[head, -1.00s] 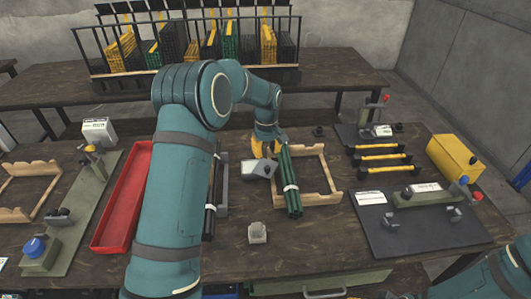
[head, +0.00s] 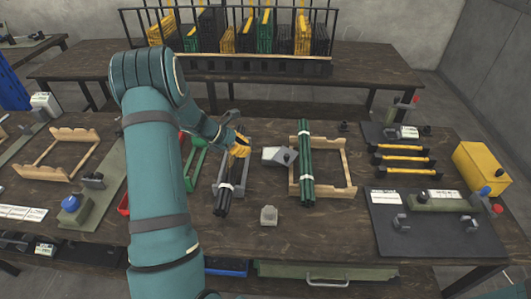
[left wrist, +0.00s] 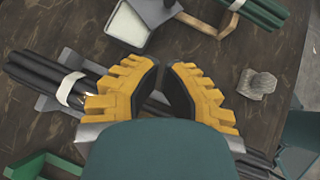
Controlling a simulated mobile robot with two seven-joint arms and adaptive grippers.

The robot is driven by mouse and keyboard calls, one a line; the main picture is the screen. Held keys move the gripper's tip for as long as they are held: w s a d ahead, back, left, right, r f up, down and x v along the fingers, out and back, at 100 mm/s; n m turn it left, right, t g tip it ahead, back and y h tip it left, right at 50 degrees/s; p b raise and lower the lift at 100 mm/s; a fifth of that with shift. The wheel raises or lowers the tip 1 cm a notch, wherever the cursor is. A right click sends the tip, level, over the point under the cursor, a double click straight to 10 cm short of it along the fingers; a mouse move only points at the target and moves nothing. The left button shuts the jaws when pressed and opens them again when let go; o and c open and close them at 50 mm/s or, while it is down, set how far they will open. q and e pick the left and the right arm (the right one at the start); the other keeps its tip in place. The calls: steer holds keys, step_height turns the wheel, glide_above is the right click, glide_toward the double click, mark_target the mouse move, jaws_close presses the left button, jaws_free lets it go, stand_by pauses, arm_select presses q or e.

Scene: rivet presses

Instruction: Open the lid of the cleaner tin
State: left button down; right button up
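I cannot tell for sure which thing is the cleaner tin. A pale grey box with a dark knob (head: 280,155) stands left of the green tube bundle; a grey box with a pale face (left wrist: 125,24) also shows at the top of the left wrist view. My left gripper (head: 240,147) has yellow fingers and is over the far end of a black tube bundle (head: 223,197). In the left wrist view its fingertips (left wrist: 162,66) are close together, with the bundle (left wrist: 45,77) behind them and nothing clearly held. My right gripper is out of view.
The green tube bundle (head: 306,165) lies on a wooden frame (head: 347,165). A small grey block (head: 268,215) stands near the front. Yellow-handled rods (head: 402,160), a yellow box (head: 480,168) and a dark mat (head: 400,238) are at right. My left arm hides part of a red tray (head: 123,205).

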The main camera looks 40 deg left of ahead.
mark_target(277, 161)
arm_select(q)
steer(key=b+x, duration=0.2)
steer(key=x, duration=0.7)
steer(key=shift+w+d+f, duration=0.15)
steer(key=shift+d+f, duration=0.05)
steer(key=shift+f, duration=0.05)
steer(key=shift+w+d+r, duration=0.1)
steer(key=shift+w+d, duration=1.2)
steer(key=shift+w, duration=0.25)
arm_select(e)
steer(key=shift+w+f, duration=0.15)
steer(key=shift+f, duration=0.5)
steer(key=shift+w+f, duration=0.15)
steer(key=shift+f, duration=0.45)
arm_select(q)
steer(key=shift+d, duration=0.15)
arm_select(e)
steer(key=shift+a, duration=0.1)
